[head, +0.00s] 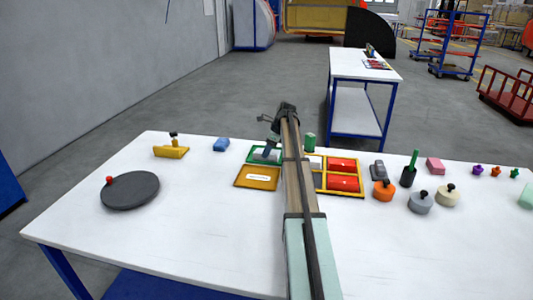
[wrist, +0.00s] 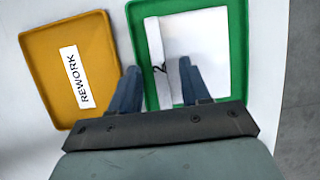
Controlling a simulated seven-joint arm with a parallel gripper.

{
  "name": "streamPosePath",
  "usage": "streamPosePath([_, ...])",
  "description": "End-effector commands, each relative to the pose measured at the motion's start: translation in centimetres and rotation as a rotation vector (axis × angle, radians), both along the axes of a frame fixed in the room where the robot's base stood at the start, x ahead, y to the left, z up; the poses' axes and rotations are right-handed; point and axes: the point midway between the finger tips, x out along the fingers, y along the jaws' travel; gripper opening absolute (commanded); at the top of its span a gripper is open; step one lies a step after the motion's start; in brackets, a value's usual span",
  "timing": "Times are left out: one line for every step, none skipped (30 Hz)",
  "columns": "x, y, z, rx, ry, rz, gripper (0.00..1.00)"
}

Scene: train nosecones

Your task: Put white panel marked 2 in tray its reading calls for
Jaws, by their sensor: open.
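The white panel marked 2 (wrist: 205,45) lies inside the green-rimmed tray (wrist: 240,60) in the wrist view. The 2 is near the panel's left edge. My gripper (wrist: 159,68) is open, with one finger over the tray's left rim and the other over the panel. Nothing is held between the fingers. The orange tray labelled REWORK (wrist: 100,50) lies just left of the green tray. In the head view, my gripper (head: 267,150) is over the green tray (head: 252,152) and my arm hides part of it. Any label in the green tray is not readable.
A yellow-framed tray (head: 361,176) with red blocks stands right of my arm. A dark round disc (head: 130,190) with a red knob, a yellow piece (head: 171,152) and a blue block (head: 221,144) lie left. Several knobbed parts stand right. The table's front left is clear.

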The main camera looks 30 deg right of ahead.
Motion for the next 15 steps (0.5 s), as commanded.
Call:
streamPosePath([-0.2,-0.3,0.9,0.000,-0.001,0.000,0.47])
streamPosePath([-0.4,-0.4,1.4,-0.001,-0.001,0.000,0.47])
streamPosePath([-0.5,-0.6,2.0,0.000,-0.001,0.000,0.47])
streamPosePath([-0.7,-0.7,2.6,-0.001,-0.002,-0.001,0.47])
streamPosePath([-0.9,-0.9,3.1,-0.001,-0.002,-0.001,0.47])
streamPosePath([-1.1,-1.1,3.9,0.000,-0.002,0.001,0.47])
streamPosePath([-1.2,-1.3,4.4,0.000,-0.001,0.000,0.47])
streamPosePath([-1.4,-1.4,4.9,0.000,-0.001,0.000,0.47])
streamPosePath([-1.6,-1.6,5.5,-0.001,-0.002,-0.001,0.47])
streamPosePath([-1.7,-1.8,6.0,0.000,-0.001,0.000,0.47])
streamPosePath([-1.9,-1.9,6.5,0.000,-0.001,0.000,0.47])
streamPosePath([-2.0,-2.1,7.0,0.000,-0.001,0.000,0.47])
streamPosePath([-2.2,-2.2,7.4,0.000,-0.001,0.000,0.47])
streamPosePath([-2.3,-2.3,7.7,0.000,-0.001,0.000,0.47])
streamPosePath([-2.4,-2.4,8.2,0.001,-0.001,0.000,0.47])
